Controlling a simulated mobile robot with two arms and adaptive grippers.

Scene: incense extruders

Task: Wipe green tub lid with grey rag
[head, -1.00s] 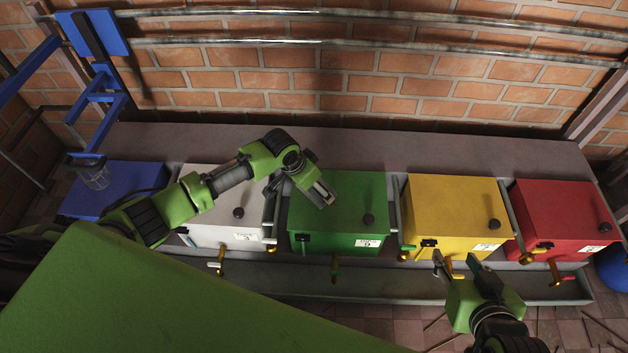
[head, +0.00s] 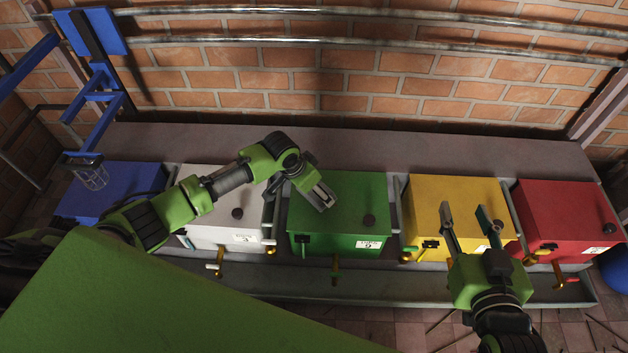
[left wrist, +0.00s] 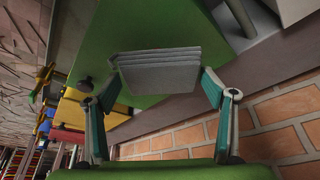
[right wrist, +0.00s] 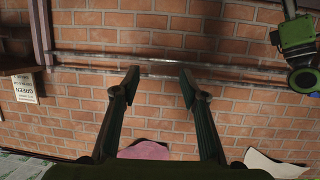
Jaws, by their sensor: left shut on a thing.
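The green tub (head: 340,205) stands in the middle of the row, its flat lid carrying a dark knob (head: 369,220) at the front right. My left gripper (head: 322,194) is over the lid's left part. In the left wrist view it is shut on the folded grey rag (left wrist: 158,72), which lies flat against or just above the green lid (left wrist: 140,28); I cannot tell if they touch. My right gripper (head: 467,212) is open and empty in front of and above the yellow tub. Its spread fingers also show in the right wrist view (right wrist: 158,82).
A white tub (head: 208,205) and a blue tub (head: 100,195) stand left of the green one. A yellow tub (head: 440,190) and a red tub (head: 565,210) stand right. Taps stick out in front. A brick wall with pipes (head: 380,45) is behind.

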